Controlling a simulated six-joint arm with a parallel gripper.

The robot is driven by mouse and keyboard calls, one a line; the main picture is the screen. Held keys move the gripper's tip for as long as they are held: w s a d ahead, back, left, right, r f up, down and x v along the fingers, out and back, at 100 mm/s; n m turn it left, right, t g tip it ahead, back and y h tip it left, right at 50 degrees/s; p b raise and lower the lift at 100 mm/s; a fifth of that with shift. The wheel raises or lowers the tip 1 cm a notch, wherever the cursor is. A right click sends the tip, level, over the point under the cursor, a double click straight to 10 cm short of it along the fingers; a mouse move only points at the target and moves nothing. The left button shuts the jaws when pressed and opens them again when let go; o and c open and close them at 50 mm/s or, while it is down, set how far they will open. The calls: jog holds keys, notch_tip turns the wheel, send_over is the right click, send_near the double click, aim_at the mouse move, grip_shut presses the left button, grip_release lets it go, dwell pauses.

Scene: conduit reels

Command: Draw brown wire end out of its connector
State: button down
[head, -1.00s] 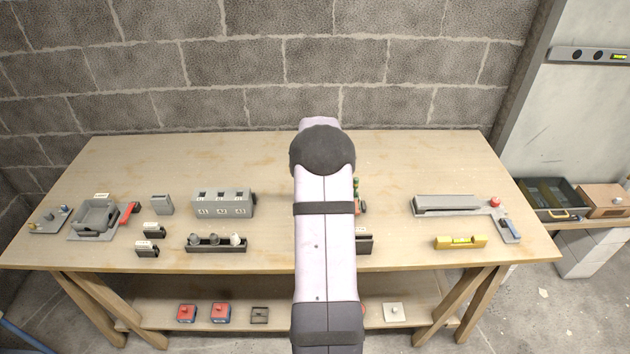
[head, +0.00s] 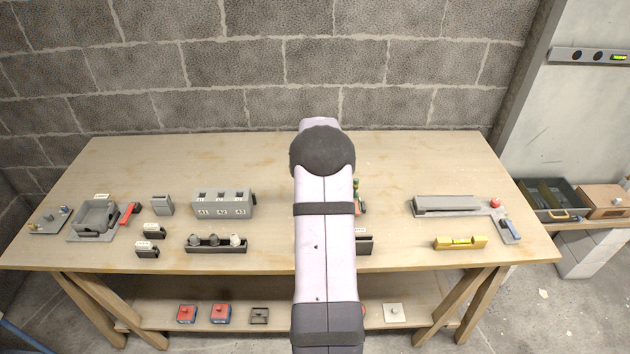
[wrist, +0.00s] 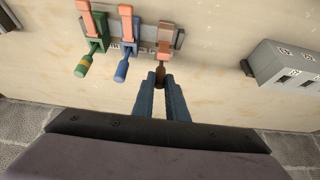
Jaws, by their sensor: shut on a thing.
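My gripper (wrist: 160,82) is shut on the brown wire end (wrist: 160,70), with its two blue fingers on either side of it in the wrist view. The brown wire end lies at the mouth of its connector, which has a raised orange lever (wrist: 166,33). I cannot tell whether its tip is still inside. A green wire end (wrist: 83,66) and a blue wire end (wrist: 122,71) stand in the neighbouring connectors to the left, each with an orange lever.
A grey box with labelled sockets (wrist: 285,65) stands to the right in the wrist view; the head view shows it left of my arm (head: 223,202). A black tray (head: 216,246) holds several bulbs. A yellow level (head: 460,242) lies at the right. The back of the bench is clear.

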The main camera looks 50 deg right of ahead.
jog(key=shift+r+p, duration=0.6)
jog(key=shift+r, duration=0.4)
dwell(0.4)
notch_tip(320, 180, up, 7)
jog(key=p, duration=0.4)
jog(key=shift+f, duration=0.15)
dwell(0.6)
